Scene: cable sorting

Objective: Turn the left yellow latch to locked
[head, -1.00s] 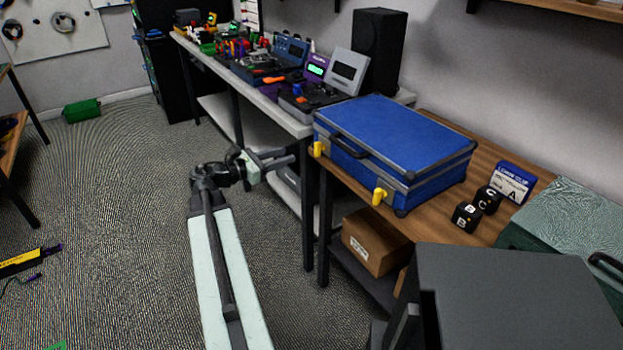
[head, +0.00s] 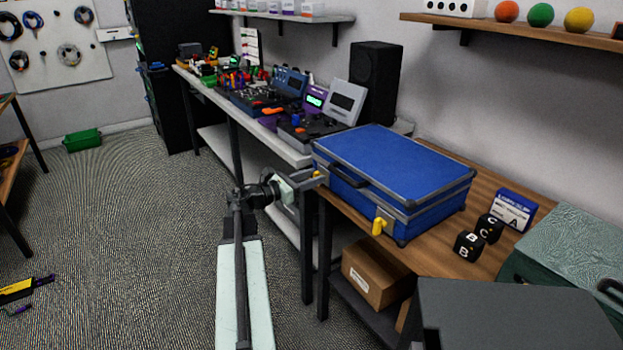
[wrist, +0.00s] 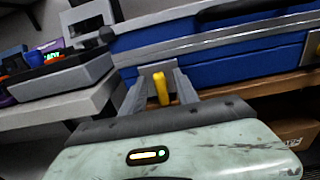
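The blue case (head: 395,165) lies closed on the wooden bench, with a dark handle on its front. The left yellow latch (head: 317,174) is at the case's front left corner, mostly hidden by my gripper (head: 312,182) in the head view. In the wrist view the left latch (wrist: 161,88) points roughly upright on its grey plate, between the two fingers of my gripper (wrist: 160,82). The fingers stand apart with gaps visible beside the latch; contact is not visible. The right yellow latch (head: 379,226) hangs downward and is clear of my gripper.
The wooden bench (head: 480,252) holds black lettered cubes (head: 468,245) and a blue-and-white card box (head: 512,208). A grey bench (head: 285,150) with devices adjoins at the left. A cardboard box (head: 375,272) sits on the lower shelf. The floor at left is mostly clear.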

